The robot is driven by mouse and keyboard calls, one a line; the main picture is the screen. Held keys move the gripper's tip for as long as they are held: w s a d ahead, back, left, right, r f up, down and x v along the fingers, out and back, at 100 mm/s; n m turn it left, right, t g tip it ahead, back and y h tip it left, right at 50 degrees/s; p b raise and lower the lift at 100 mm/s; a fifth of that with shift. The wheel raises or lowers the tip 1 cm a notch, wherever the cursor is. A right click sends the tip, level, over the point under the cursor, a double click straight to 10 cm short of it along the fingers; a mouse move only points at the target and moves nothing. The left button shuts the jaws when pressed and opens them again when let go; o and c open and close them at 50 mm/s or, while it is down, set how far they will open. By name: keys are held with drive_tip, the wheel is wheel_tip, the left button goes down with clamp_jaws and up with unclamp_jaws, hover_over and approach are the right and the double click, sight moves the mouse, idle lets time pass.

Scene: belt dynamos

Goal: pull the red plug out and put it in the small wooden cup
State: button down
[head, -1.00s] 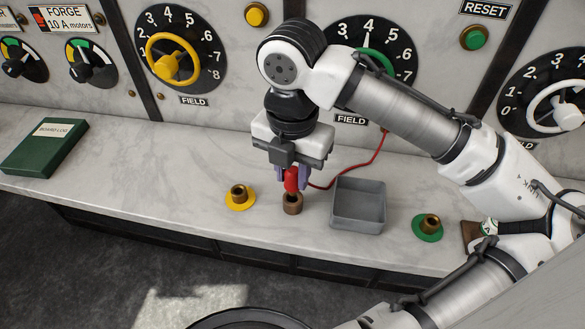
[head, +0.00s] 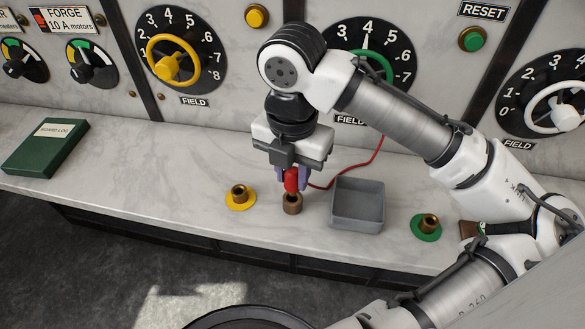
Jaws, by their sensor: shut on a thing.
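The red plug (head: 291,180) is upright between the fingers of my gripper (head: 291,178), which is shut on it. A red cord (head: 362,168) runs from behind the gripper up to the panel at the right.
A brass socket on a yellow disc (head: 241,205) is to the left, and one on a green disc (head: 426,236) is to the right. A green book (head: 45,147) lies far left on the ledge (head: 140,170).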

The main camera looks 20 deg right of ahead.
sight(292, 185)
drive_tip(key=shift+f+b, duration=1.15)
drive_tip(key=shift+f, duration=0.65)
drive_tip(key=c, duration=1.1)
unclamp_jaws()
wheel_tip(292, 185, up, 14)
drive_tip(key=shift+f+p, duration=0.1)
drive_tip(key=shift+p, duration=0.35)
